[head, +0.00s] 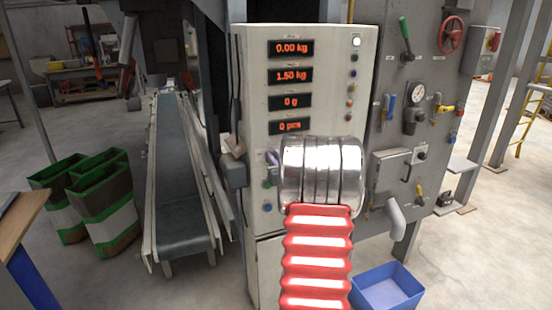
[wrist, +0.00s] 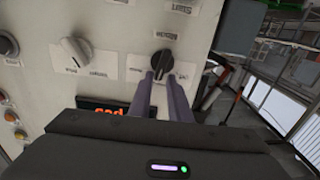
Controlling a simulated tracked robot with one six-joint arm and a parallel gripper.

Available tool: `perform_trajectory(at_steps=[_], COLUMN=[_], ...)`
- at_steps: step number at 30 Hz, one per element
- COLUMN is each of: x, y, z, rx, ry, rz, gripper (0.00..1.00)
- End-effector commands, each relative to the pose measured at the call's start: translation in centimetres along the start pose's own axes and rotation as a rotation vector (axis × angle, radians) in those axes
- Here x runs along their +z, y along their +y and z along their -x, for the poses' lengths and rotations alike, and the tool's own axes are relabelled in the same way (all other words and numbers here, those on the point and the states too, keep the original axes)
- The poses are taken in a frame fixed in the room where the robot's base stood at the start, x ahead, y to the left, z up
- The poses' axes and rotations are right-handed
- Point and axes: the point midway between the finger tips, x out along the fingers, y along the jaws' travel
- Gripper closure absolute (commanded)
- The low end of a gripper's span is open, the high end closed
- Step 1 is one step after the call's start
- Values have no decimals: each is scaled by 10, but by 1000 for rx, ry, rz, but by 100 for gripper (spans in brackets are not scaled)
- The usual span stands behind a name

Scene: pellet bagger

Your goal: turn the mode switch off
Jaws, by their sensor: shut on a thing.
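In the wrist view the mode switch (wrist: 162,58) is a small black rotary knob on the pale panel, with small labels around it that are too blurred to read surely. My gripper (wrist: 161,79) has its two purple-grey fingers closed on the knob's near end. In the head view my arm covers the switch and most of the gripper.
In the wrist view a grey knob (wrist: 74,50) sits to the left, with a red display (wrist: 103,110) below. A conveyor (head: 180,170) runs left of the cabinet. A blue bin (head: 386,292) stands on the floor at right, and green-white sacks (head: 105,205) stand at left.

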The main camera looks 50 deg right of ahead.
Motion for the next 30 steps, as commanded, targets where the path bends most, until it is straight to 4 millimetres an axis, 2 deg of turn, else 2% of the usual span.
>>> perform_trajectory(at_steps=[1,6,30], x=[9,12,14], y=[3,3,4], z=[2,3,4], rx=[8,9,8], ry=[-18,-23,-27], rz=[-5,-6,-7], gripper=[100,100,100])
